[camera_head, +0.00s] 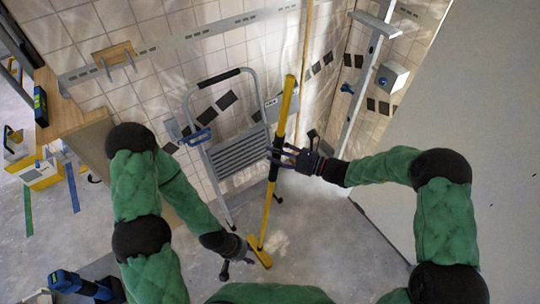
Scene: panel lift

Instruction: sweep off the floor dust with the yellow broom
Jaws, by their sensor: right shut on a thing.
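The yellow broom (285,110) stands nearly upright in the middle of the head view. Its handle slants down and its yellow head (261,252) is at floor level in the picture. My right gripper (282,156) is shut on the handle about halfway along. My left gripper (236,264) is lower, just left of the broom head, with its dark fingers spread apart and nothing seen between them. I cannot tell whether it touches the broom. A pale patch that may be dust (278,243) shows on the grey floor right of the broom head.
A grey stepladder (238,152) stands against the tiled wall behind the broom. A large grey panel (470,150) fills the right side. A wooden bench (62,112) is at left, and a blue drill (82,284) lies at lower left. Floor right of the broom is clear.

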